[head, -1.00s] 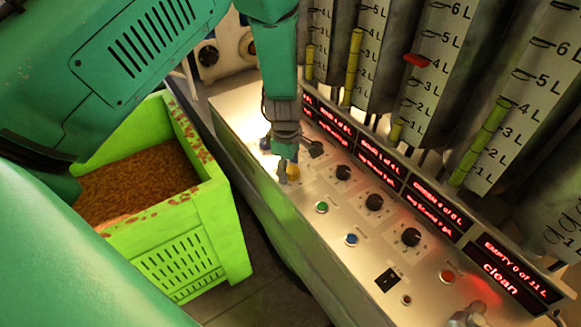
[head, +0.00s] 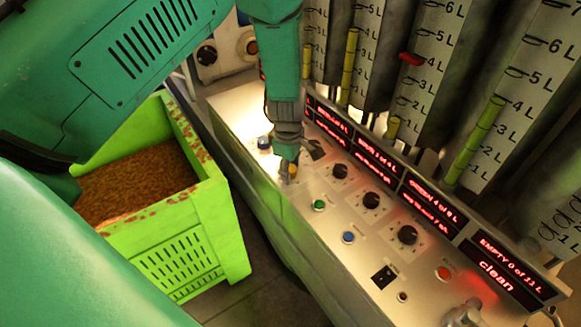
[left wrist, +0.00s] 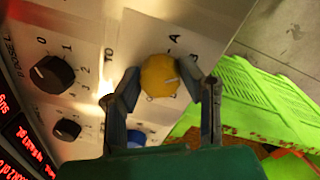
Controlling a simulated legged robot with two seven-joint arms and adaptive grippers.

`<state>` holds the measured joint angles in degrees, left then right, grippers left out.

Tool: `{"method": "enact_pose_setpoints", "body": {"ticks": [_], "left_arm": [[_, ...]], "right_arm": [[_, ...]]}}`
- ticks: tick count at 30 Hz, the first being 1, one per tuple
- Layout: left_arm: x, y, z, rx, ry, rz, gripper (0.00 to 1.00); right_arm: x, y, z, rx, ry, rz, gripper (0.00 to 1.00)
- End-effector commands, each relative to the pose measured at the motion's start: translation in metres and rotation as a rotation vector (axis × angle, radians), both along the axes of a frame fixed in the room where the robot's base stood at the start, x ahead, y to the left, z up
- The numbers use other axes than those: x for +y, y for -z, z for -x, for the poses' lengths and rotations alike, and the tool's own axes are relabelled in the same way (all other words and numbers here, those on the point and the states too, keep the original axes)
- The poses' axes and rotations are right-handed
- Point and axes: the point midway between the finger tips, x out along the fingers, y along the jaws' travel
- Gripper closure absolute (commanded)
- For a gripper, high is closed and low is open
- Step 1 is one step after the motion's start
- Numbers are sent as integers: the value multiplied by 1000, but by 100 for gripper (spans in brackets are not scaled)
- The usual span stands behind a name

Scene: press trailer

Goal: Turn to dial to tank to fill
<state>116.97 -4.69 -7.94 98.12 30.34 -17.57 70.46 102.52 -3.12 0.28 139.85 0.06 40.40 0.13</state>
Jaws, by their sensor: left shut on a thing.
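The yellow dial (left wrist: 158,76) sits on the metal control panel, with a pale mark on its right side and a printed "A" just above it in the left wrist view. My left gripper (left wrist: 172,80) has one finger on each side of the dial and is shut on it. In the head view the left gripper (head: 289,165) points down onto the panel's near left part and hides much of the dial. Tanks with litre scales (head: 487,130) stand behind the panel. A red display (head: 505,270) reads "EMPTY 0 of 11 L, clean". My right gripper is not in view.
Black knobs (head: 371,200), a green button (head: 319,205), a blue button (head: 348,237) and a red button (head: 443,273) sit on the panel. A lime-green crate (head: 190,250) with brown contents stands left of the panel, with dark floor between.

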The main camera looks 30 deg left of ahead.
Motion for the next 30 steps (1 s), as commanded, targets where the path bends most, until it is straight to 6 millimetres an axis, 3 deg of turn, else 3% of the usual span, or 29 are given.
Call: {"method": "enact_pose_setpoints", "body": {"ticks": [8,30], "left_arm": [[2,-2,-2,-7,177,-2,95],[5,-3,-5,-15,876,-9,95]], "right_arm": [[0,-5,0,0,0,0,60],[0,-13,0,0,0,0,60]]}}
